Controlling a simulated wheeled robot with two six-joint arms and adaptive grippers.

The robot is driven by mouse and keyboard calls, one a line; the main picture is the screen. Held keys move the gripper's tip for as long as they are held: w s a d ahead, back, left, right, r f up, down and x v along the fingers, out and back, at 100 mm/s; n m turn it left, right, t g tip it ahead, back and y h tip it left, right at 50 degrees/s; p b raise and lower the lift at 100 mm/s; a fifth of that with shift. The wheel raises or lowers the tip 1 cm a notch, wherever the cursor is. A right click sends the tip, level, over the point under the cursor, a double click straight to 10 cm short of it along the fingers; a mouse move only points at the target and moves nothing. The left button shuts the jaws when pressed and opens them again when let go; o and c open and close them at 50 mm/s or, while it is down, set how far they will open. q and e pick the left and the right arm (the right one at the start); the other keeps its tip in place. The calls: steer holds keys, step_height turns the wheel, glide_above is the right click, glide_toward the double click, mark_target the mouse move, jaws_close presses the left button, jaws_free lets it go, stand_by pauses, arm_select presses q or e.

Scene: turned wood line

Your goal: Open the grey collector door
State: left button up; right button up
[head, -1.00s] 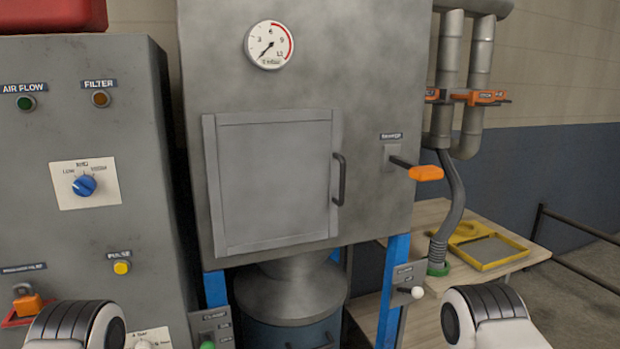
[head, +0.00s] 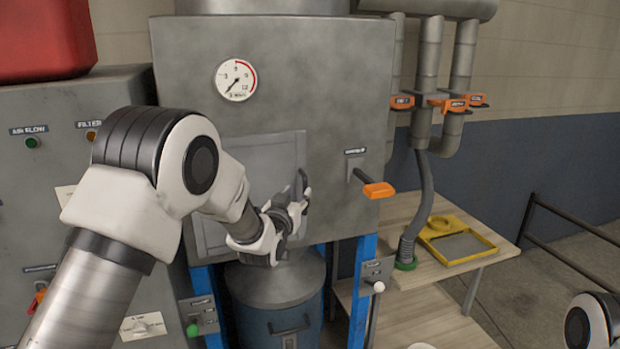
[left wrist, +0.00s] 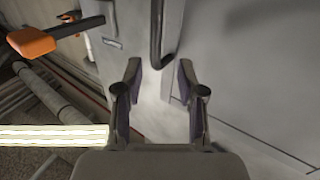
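The grey collector door (head: 278,152) sits shut in the front of the grey collector cabinet, largely hidden behind my left arm. Its dark bar handle (head: 303,181) is on the door's right side. My left gripper (head: 297,205) is at the handle, near its lower part in the head view. In the left wrist view, the two fingers of my left gripper (left wrist: 158,72) are spread, and the end of the handle (left wrist: 156,35) lies between and just beyond the tips. No contact is visible. My right gripper is out of view; only part of my right arm shows.
An orange-tipped lever (head: 378,190) sticks out right of the door; it also shows in the left wrist view (left wrist: 32,42). A blue drum (head: 285,322) stands below. A wooden table (head: 470,255) with a yellow tray (head: 455,257) is to the right.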

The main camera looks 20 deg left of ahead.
mark_target(305, 188)
arm_select(q)
steer(key=w, duration=0.2)
steer(key=w+p, duration=0.1)
steer(key=w, duration=0.1)
steer(key=w+p, duration=0.1)
steer(key=shift+w+d, duration=0.4)
steer(key=shift+a+f, duration=0.1)
steer(key=shift+a, duration=0.2)
steer(key=shift+d, duration=0.1)
jaws_close()
steer(key=shift+s+d, duration=0.1)
